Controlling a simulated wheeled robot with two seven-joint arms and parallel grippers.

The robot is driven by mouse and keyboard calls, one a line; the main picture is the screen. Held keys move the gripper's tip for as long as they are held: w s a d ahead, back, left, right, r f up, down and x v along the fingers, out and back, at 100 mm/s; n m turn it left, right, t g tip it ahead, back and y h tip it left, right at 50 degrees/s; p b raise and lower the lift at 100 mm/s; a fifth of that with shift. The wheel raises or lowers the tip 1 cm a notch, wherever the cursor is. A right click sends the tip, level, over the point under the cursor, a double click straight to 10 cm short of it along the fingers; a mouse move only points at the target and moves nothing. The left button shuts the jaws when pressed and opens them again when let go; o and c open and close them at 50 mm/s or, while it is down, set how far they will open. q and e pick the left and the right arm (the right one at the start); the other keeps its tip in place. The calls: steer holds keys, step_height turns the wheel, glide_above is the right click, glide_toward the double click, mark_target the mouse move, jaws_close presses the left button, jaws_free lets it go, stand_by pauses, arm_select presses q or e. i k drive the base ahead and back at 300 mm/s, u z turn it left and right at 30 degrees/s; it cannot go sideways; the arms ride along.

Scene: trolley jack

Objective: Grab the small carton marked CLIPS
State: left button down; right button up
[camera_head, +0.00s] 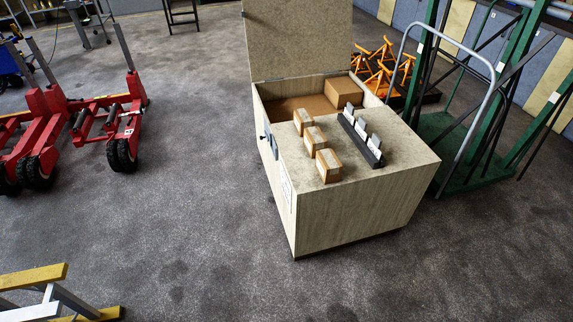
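Several small brown cartons stand in a row on top of a beige wooden chest. The near carton (329,166), the middle carton (314,141) and the far carton (303,121) each carry pale tape or a label. Any lettering is too small to read, so I cannot tell which is marked CLIPS. Right of them a dark rack (361,141) holds several upright pale cards. Neither of my grippers is in view.
The chest (352,215) has its lid (298,38) raised, with a larger box (343,92) inside. Red jacks (110,118) stand left, orange stands (383,66) behind, a green trolley (470,150) right. A yellow-ended frame (35,278) is lower left. Floor in front is clear.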

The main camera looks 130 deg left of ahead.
mark_target(328, 166)
steer(key=u, duration=4.3)
steer(key=i, duration=1.15)
